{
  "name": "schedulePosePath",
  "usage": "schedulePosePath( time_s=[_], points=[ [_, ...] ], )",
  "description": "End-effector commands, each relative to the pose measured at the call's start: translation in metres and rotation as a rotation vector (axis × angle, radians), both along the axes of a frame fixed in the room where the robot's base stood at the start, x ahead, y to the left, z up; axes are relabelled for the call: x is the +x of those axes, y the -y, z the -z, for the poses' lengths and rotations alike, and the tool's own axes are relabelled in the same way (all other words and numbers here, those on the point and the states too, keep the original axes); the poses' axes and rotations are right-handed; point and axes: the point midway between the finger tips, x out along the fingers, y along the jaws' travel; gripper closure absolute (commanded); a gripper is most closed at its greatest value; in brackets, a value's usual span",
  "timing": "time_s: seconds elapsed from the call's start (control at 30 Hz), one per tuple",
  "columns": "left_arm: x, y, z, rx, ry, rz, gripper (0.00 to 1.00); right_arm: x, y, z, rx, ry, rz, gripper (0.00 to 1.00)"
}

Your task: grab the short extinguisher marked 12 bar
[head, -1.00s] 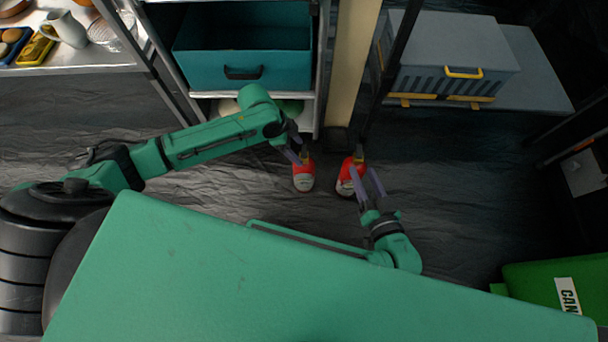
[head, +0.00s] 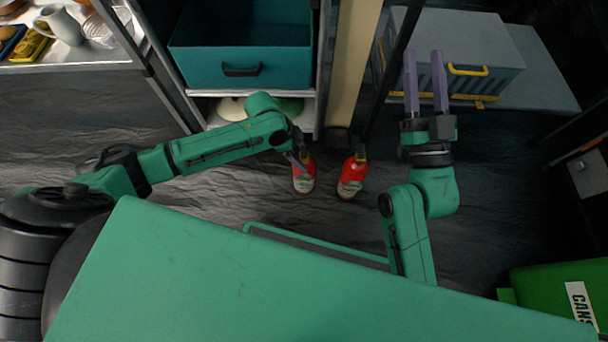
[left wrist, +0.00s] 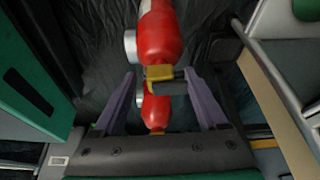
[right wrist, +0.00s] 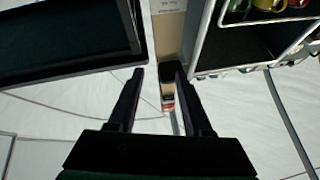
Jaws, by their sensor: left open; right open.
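Two red extinguishers with pale lower parts and yellow tops stand side by side on the floor in the head view: a left one (head: 304,181) and a right one (head: 350,181). No pressure marking is readable, so I cannot tell which is 12 bar. My left gripper (head: 298,161) is open at the top of the left one. My right gripper (head: 425,72) is open and empty, away to the right of both extinguishers.
A shelf with a teal bin (head: 243,68) stands behind the left extinguisher, and a pale post (head: 352,65) behind the pair. A grey crate (head: 465,58) with yellow handles is near my right gripper. A green bin (head: 545,290) is at lower right.

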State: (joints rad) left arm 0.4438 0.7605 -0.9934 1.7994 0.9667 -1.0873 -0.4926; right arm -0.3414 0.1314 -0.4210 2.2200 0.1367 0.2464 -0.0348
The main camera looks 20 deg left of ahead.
Motion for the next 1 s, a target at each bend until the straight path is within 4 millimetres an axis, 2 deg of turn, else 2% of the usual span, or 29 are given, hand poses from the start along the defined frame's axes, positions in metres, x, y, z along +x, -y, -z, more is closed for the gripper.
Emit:
schedulePosePath(
  time_s=[0.03, 0.13, 0.37, 0.57, 0.6, 1.0],
  points=[
    [0.0, 0.001, 0.003, 0.0, 0.0, 0.0, 0.25, -0.001, 0.001, -0.01, 0.006, 0.035, 0.005, 0.5],
    [0.0, 0.002, 0.004, 0.0, 0.0, 0.0, 0.25, -0.002, 0.003, -0.025, 0.012, 0.077, 0.009, 0.5],
    [0.001, 0.002, 0.004, 0.0, 0.0, 0.001, 0.25, -0.002, 0.004, -0.028, 0.015, 0.087, 0.011, 0.5],
    [0.0, 0.002, 0.004, 0.0, 0.0, 0.001, 0.98, -0.002, 0.004, -0.028, 0.014, 0.086, 0.01, 0.5],
    [0.0, 0.002, 0.004, 0.0, 0.0, 0.001, 1.0, -0.002, 0.004, -0.028, 0.014, 0.086, 0.01, 0.5],
    [0.0, 0.002, 0.004, 0.0, 0.0, 0.001, 1.0, -0.002, 0.004, -0.028, 0.013, 0.084, 0.01, 0.5]
  ],
)
